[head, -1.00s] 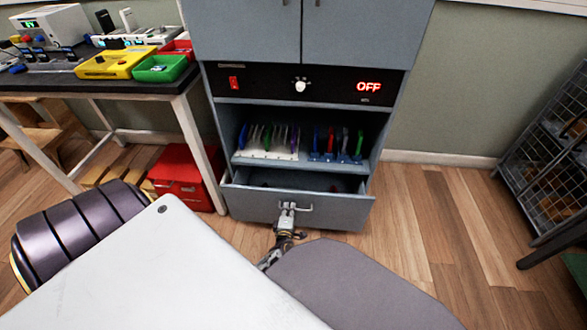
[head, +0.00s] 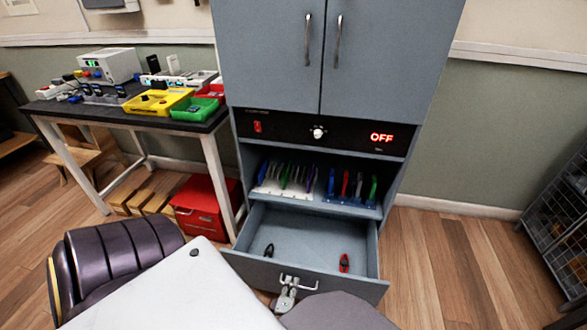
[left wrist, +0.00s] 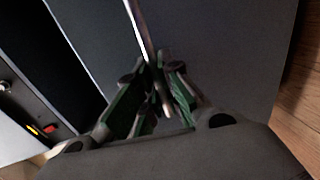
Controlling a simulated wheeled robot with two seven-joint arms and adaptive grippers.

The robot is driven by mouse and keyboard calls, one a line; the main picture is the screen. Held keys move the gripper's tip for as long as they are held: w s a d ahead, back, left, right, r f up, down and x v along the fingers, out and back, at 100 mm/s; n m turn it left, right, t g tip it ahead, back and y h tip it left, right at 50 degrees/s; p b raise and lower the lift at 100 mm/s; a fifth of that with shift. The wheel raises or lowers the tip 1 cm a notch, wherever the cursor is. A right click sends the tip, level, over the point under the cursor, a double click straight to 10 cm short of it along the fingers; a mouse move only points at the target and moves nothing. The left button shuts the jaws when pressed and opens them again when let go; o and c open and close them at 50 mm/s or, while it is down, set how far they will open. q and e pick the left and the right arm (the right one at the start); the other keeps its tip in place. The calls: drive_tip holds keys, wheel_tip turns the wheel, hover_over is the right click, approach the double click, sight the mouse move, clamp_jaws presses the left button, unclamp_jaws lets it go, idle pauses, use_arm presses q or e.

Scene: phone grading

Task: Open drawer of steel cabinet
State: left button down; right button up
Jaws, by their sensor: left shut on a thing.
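The grey-blue steel cabinet (head: 405,60) stands in the middle of the head view. Its bottom drawer (head: 310,233) is pulled out, and the inside shows. A small black item (head: 268,250) and a small red item (head: 344,263) lie in it. My left gripper (head: 288,290) is at the drawer front and shut on the metal drawer handle (head: 308,287). In the left wrist view, the green-padded fingers (left wrist: 155,95) close around the handle bar (left wrist: 137,25) against the dark drawer front. My right gripper is not in view.
A shelf above the drawer holds upright coloured items in a white rack (head: 283,190) and a blue rack (head: 347,200). A table (head: 130,117) with bins stands at left, a red box (head: 200,212) below it. A wire rack (head: 565,225) is at right. Floor between is clear.

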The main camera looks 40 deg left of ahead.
use_arm(q)
drive_tip(key=shift+s+d, duration=0.1)
drive_tip(key=shift+s, duration=0.05)
drive_tip(key=c, duration=1.6)
unclamp_jaws()
